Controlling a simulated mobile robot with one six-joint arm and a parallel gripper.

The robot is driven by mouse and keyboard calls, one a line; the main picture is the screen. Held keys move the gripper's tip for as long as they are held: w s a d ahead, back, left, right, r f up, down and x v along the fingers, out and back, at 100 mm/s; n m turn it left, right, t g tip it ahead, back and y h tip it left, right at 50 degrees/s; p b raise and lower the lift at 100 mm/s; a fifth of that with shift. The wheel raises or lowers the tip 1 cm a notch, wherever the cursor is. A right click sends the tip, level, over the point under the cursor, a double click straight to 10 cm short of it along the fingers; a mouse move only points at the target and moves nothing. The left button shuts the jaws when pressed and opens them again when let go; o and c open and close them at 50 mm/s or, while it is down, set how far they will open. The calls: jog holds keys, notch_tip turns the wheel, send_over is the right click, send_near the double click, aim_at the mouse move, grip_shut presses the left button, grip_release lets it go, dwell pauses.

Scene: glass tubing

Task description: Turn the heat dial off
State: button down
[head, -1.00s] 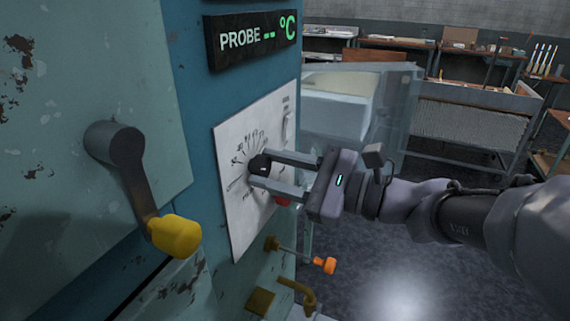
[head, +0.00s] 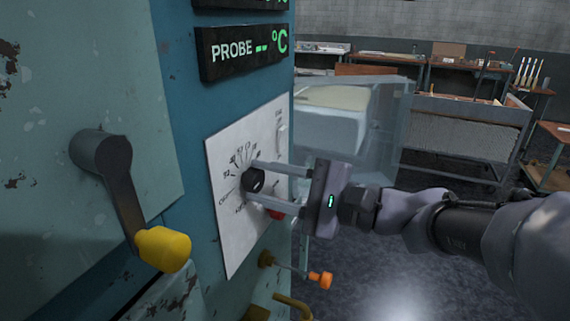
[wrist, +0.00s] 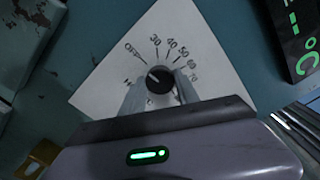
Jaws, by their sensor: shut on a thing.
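The heat dial is a round black knob (head: 254,180) on a white scale plate (head: 228,240) fixed to the blue panel. In the wrist view the knob (wrist: 160,79) has a light pointer mark aimed to the upper left, and the plate around it reads OFF, 30, 40, 50 and upward. The mark lies on the OFF side of the scale; I cannot tell whether it is exactly at OFF. My gripper (head: 252,185) reaches in from the right, its two fingers around the knob and shut on it. The fingers hide the lower part of the scale.
A lever with a yellow grip (head: 163,249) sticks out at the left. A red button (head: 277,214) and an orange-tipped valve handle (head: 320,280) are close by the dial. A PROBE display (head: 243,47) hangs above. Benches stand at the back.

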dwell(0.4)
jog(key=c, duration=0.9)
grip_release()
jog(key=p+v, duration=0.3)
jog(key=v, duration=1.4)
jog(key=shift+d, duration=0.2)
jog(key=shift+s, duration=0.1)
